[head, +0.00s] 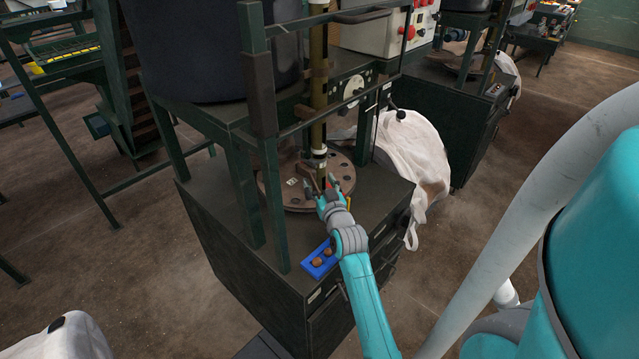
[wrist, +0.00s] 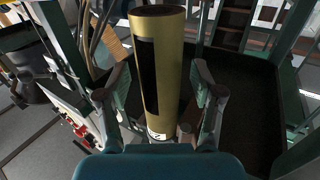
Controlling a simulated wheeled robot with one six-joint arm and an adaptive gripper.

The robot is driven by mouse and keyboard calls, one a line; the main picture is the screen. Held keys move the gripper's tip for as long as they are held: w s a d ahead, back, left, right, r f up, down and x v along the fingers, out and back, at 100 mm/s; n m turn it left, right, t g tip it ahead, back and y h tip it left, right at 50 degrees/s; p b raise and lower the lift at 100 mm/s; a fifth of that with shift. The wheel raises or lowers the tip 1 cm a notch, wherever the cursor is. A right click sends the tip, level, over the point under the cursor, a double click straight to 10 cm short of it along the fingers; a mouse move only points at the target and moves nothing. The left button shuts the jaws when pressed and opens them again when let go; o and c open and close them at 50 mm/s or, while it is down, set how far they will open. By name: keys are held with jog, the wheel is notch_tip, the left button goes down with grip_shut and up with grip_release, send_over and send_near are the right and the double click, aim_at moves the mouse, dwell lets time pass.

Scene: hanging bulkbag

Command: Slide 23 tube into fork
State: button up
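A brass-coloured tube (head: 319,100) stands upright over a round brown flange plate (head: 275,187) on the dark machine cabinet. My gripper (head: 322,187) is at the tube's lower end. In the wrist view its fingers (wrist: 160,95) are open on either side of the tube, with gaps.
Dark green frame posts (head: 262,110) and rails stand left of the tube. A blue tray (head: 319,262) with brown round pieces lies at the cabinet's front edge. A white bag (head: 412,150) hangs at the right. A large dark drum (head: 205,45) stands behind left.

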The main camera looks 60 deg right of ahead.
jog(key=v, duration=1.2)
jog(key=a+f, duration=0.1)
jog(key=a, duration=0.3)
jog(key=s+a+f+n+y, duration=0.1)
jog(key=a+f, duration=0.1)
jog(key=a, duration=0.1)
jog(key=a+f+y, duration=0.1)
jog(key=a, duration=0.3)
jog(key=shift+s+a+f+t, duration=0.15)
jog(key=shift+a+f+t, duration=0.05)
jog(key=shift+a+t, duration=0.2)
jog(key=s+a+f+n+t+y, duration=0.1)
jog(key=s+a+n+y, duration=0.15)
jog(key=s+a, duration=0.55)
jog(key=s+a+f+n+y, duration=0.15)
jog(key=s+a+y, duration=0.25)
jog(key=a, duration=0.7)
jog(key=s+a+r+n+y, duration=0.3)
jog(key=s+a, duration=0.3)
jog(key=s, duration=0.3)
jog(key=shift+r+n+y, duration=0.3)
jog(key=shift+r+y, duration=0.05)
jog(key=shift+r, duration=0.2)
jog(key=shift+s, duration=0.1)
